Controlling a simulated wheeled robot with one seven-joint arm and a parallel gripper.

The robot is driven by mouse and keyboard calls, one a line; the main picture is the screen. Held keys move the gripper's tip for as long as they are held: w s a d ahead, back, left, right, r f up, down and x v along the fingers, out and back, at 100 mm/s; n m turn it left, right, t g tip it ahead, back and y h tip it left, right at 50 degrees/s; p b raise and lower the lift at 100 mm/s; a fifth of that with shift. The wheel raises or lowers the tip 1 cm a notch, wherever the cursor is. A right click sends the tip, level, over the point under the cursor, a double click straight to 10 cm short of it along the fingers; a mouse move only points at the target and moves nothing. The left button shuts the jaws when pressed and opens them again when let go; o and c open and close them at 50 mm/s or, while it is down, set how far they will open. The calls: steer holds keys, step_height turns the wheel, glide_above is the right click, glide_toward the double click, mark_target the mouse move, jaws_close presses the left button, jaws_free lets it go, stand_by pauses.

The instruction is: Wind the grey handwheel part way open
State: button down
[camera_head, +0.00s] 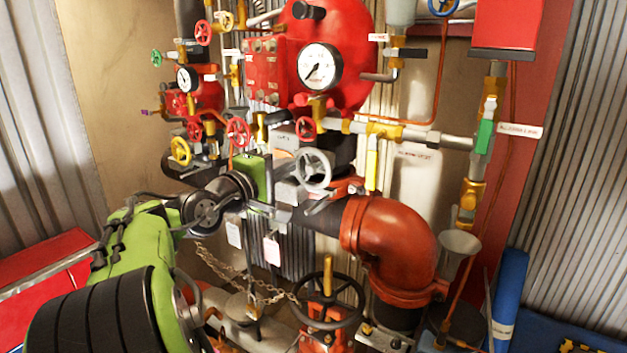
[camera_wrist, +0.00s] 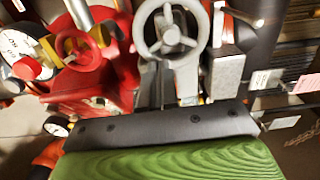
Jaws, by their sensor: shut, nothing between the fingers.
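The grey handwheel (camera_head: 314,168) is a spoked wheel near the middle of the head view, in front of the pipework. In the wrist view the grey handwheel (camera_wrist: 168,30) is at the top, beyond the dark edge of my gripper's body. My gripper (camera_head: 282,207) reaches in from the left, with its green body just left of the wheel and a little lower. It is shut and empty. The fingertips are hard to make out against the grey and dark parts there. I cannot tell whether they touch the wheel; no grip on its rim shows.
A large orange pipe elbow (camera_head: 400,245) stands right of and below the wheel. A black handwheel (camera_head: 328,300) is below. A yellow lever (camera_head: 371,165), a pressure gauge (camera_head: 320,66) and several small red wheels crowd around it. Hanging tags (camera_head: 271,250) and a chain are under my gripper.

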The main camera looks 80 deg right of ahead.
mark_target(326, 174)
step_height(326, 174, down, 4)
steer(key=shift+a+f+b, duration=0.1)
steer(key=shift+a+b, duration=0.05)
steer(key=shift+b, duration=1.05)
steer(key=s, duration=0.2)
steer(key=s+a+r+p, duration=0.1)
steer(key=s+r+p, duration=0.1)
steer(key=s, duration=0.1)
steer(key=shift+s+a+r, duration=0.2)
steer(key=shift+s, duration=0.15)
steer(key=shift+s+r, duration=0.1)
steer(key=shift+s, duration=0.2)
steer(key=shift+s+d, duration=0.2)
steer(key=shift+d, duration=0.35)
